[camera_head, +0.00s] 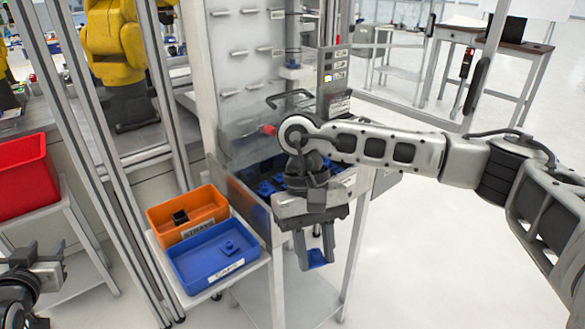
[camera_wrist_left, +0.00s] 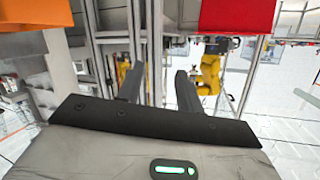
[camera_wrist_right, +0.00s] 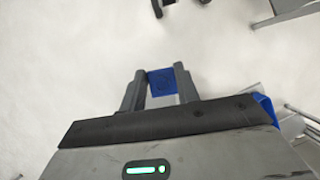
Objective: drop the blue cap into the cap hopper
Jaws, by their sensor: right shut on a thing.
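A blue cap (camera_head: 316,258) is held between the fingertips of my right gripper (camera_head: 314,250). The cap also shows between the fingers in the right wrist view (camera_wrist_right: 162,82), with pale floor behind it. My right gripper hangs fingers down, in front of and below the machine's clear-sided hopper (camera_head: 238,186), which has several blue pieces inside; my right wrist hides part of it. My left gripper (camera_head: 56,266) is at the lower left edge, away from the cap. Its fingers are apart and empty in the left wrist view (camera_wrist_left: 155,90).
A blue tray labelled CAPS (camera_head: 190,277) holds a blue piece. An orange bin (camera_head: 180,208) with a black piece stands behind it, both on a small shelf left of the hopper. A red bin (camera_head: 22,180) is at far left. Metal posts stand between. Floor at lower right is clear.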

